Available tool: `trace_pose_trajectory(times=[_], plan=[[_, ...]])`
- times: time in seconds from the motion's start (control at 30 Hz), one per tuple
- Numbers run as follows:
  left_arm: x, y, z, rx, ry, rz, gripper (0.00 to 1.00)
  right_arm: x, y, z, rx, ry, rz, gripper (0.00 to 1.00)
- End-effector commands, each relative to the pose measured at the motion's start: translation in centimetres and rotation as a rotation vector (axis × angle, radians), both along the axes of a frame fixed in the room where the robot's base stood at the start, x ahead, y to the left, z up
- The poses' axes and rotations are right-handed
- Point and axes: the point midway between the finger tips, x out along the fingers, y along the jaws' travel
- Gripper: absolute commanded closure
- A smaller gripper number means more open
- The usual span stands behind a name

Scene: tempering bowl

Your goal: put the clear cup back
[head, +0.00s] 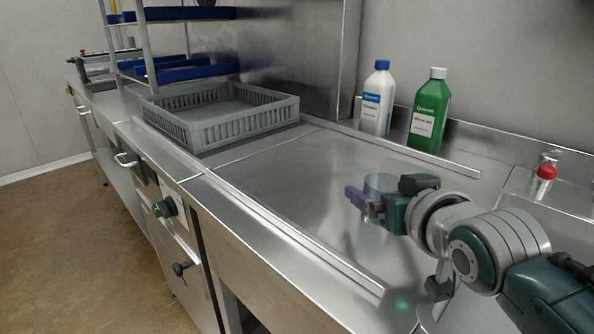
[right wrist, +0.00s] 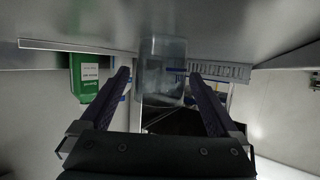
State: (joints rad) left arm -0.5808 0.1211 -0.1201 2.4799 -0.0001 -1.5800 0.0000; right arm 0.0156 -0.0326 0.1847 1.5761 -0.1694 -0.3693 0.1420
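The clear cup (head: 381,182) is see-through and greyish. It is on or just above the steel counter in the head view, partly hidden by my right gripper. In the right wrist view the cup (right wrist: 162,75) shows between the two purple fingers, with the counter at the top of the picture. My right gripper (head: 365,201) is open, and narrow gaps show between its fingers (right wrist: 159,76) and the cup's sides. I cannot tell how deep the cup is between them. My left gripper is not in view.
A grey slatted rack (head: 215,120) stands on the counter at the left, near a shelf with blue trays (head: 190,72). A white bottle (head: 376,100) and a green bottle (head: 428,115) stand along the back wall. A red-knobbed tap (head: 545,173) is at the right. The middle counter is clear.

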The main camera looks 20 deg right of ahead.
Motion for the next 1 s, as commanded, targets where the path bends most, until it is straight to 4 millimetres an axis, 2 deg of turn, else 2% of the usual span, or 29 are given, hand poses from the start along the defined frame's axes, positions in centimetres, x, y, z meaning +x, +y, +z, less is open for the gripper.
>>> trace_pose_trajectory(times=[0.33,0.8,1.0], plan=[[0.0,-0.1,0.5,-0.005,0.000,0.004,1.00,-0.5,0.1,0.6,0.000,0.001,0.000,0.03],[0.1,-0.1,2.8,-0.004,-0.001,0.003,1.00,-9.1,2.2,3.8,0.000,0.003,-0.001,0.03],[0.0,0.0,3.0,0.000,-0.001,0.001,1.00,-10.8,2.6,4.3,0.000,0.006,0.002,0.03]])
